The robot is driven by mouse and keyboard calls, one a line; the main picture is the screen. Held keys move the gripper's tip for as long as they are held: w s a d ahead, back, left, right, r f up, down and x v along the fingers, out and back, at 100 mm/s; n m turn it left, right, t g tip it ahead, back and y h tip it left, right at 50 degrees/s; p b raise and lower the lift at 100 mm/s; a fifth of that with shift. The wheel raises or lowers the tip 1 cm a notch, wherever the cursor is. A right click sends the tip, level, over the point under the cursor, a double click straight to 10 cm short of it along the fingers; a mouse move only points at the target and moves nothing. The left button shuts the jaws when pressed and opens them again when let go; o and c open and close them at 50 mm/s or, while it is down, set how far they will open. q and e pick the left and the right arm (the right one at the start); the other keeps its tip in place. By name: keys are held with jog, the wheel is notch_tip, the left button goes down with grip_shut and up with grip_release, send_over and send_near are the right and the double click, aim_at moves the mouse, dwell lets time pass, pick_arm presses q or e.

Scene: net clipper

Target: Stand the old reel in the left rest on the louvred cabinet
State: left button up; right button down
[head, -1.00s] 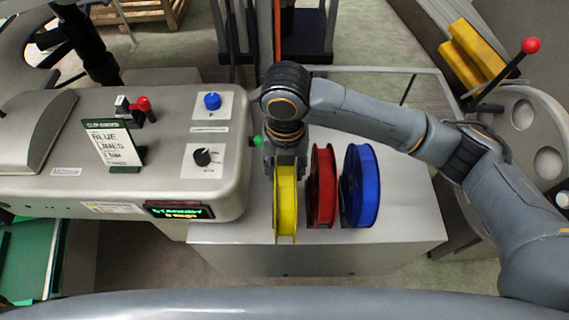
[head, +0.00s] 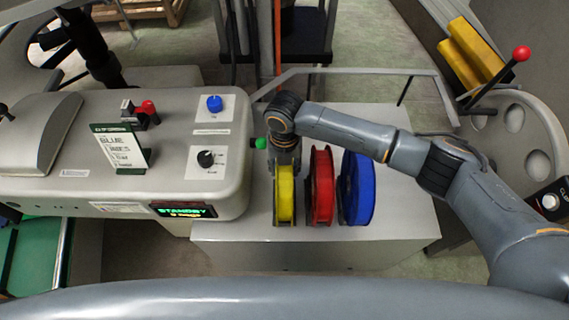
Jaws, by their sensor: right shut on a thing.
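A yellow reel (head: 285,195) stands on edge at the left of a row of reels over the grey cabinet top (head: 405,235). My right gripper (head: 285,164) is shut on the upper far part of its rim, reaching in from the far side. The reel's lower edge is about level with the other reels. I cannot tell whether it touches the cabinet, and no rest shows clearly beneath it. A red reel (head: 321,187) and a blue reel (head: 358,188) stand upright to its right. No louvres show from above. My left gripper is not in view.
A grey machine console (head: 215,110) with a blue knob (head: 214,103), a green button (head: 261,143) and a lit display (head: 184,210) stands close on the left. A red-knobbed lever (head: 521,53) is at the right. The cabinet top right of the blue reel is free.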

jog(key=c, duration=0.8)
grip_release()
jog(key=shift+f, duration=0.1)
jog(key=shift+o, duration=0.2)
jog(key=shift+r, duration=0.45)
notch_tip(320, 180, up, 10)
jog(key=b, duration=0.3)
jog(key=shift+r, duration=0.7)
